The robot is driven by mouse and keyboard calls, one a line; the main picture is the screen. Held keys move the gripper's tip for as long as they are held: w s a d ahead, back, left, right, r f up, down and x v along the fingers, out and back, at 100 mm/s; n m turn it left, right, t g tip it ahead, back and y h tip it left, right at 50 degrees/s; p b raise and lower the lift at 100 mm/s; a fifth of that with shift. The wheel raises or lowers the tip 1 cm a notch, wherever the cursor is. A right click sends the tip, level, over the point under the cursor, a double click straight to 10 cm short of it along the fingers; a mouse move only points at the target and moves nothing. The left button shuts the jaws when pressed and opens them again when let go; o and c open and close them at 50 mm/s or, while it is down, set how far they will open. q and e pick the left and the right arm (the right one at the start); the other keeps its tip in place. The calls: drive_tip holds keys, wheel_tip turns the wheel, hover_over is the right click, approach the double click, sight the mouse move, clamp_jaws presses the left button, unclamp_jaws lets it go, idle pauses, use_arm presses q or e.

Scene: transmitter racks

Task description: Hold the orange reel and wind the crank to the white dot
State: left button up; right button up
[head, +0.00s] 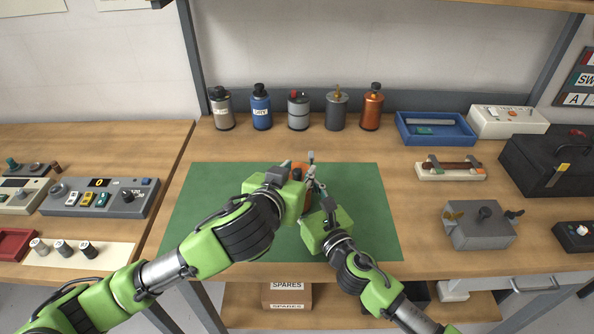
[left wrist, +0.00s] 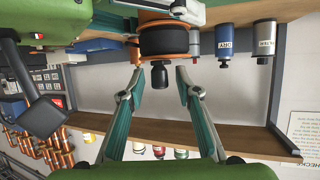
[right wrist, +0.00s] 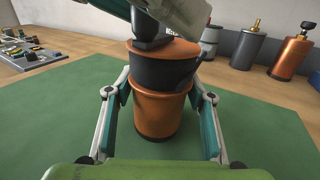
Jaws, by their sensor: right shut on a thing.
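The orange reel (right wrist: 160,112) stands upright on the green mat, with a black winding between its orange top disc and orange lower body. My right gripper (right wrist: 158,95) is shut on it, with one finger on each side. In the head view the reel (head: 299,168) is mostly hidden by my grippers. A black crank knob (left wrist: 159,75) shows in the left wrist view. My left gripper (left wrist: 161,84) is open, its fingers on both sides of the knob with gaps. It is above the reel in the right wrist view. I cannot make out the white dot.
Several canisters (head: 298,111) stand in a row behind the green mat (head: 366,210). A blue tray (head: 462,127), a white box (head: 507,121) and a grey crank box (head: 480,224) are to the right. A control panel (head: 101,197) is at left. The mat's sides are clear.

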use_arm(q)
clamp_jaws()
drive_tip(key=shift+a+f, duration=0.1)
